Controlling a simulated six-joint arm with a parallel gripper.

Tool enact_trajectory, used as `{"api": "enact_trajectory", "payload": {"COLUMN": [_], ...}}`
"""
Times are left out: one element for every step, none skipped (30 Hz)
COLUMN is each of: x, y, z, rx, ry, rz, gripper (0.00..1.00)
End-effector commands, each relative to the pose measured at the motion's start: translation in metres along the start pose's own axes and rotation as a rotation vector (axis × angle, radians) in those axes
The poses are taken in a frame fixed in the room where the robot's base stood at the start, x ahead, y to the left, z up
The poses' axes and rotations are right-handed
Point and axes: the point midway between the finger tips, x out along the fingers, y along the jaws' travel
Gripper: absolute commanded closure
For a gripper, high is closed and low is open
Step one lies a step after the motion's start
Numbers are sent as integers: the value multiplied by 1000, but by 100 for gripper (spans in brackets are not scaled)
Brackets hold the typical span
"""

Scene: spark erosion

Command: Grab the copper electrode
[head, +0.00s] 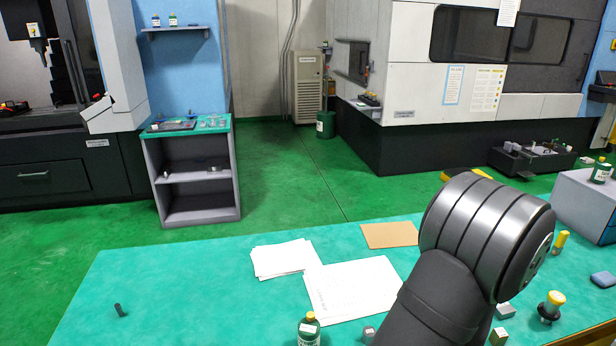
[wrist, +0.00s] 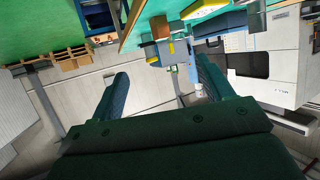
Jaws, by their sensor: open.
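I cannot pick out the copper electrode for certain in either view. My arm covers part of the green-topped table (head: 190,290) in the head view and may hide it. My gripper (wrist: 160,68) shows in the wrist view with its two dark fingers wide apart and nothing between them. The wrist view is tilted and looks out across the room, with a table edge and machines beyond the fingers. The gripper itself does not show in the head view.
White papers (head: 350,288), a brown sheet (head: 389,235), a green bottle (head: 309,328) and a small dark cylinder (head: 120,310) are on the table. A yellow-topped dark item (head: 551,306), small metal blocks and a grey box (head: 585,205) are at the right. The left of the table is mostly clear.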

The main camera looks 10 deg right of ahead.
Motion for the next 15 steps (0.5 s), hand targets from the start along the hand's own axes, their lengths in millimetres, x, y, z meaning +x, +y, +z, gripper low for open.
{"api": "enact_trajectory", "payload": {"x": [0, 0, 0, 0, 0, 0, 0, 0, 0, 0, 1, 2, 4, 7, 13], "y": [0, 0, 0, 0, 0, 0, 0, 0, 0, 0, 0, -1, -2, -3, -5], "z": [0, 0, 0, 0, 0, 0, 0, 0, 0, 0, 0, -1, -1, -1, -3], "rx": [0, 0, 0, 0, 0, 0, 0, 0, 0, 0, 1, 4, 8, 15, 26], "ry": [0, 0, 0, 0, 0, 0, 0, 0, 0, 0, -2, -6, -12, -21, -38], "rz": [0, 0, 0, 0, 0, 0, 0, 0, 0, 0, -1, -3, -5, -8, -14], "gripper": [37, 43, 47, 47, 47, 47, 47, 47, 47, 47, 47, 47, 47, 47, 47]}}
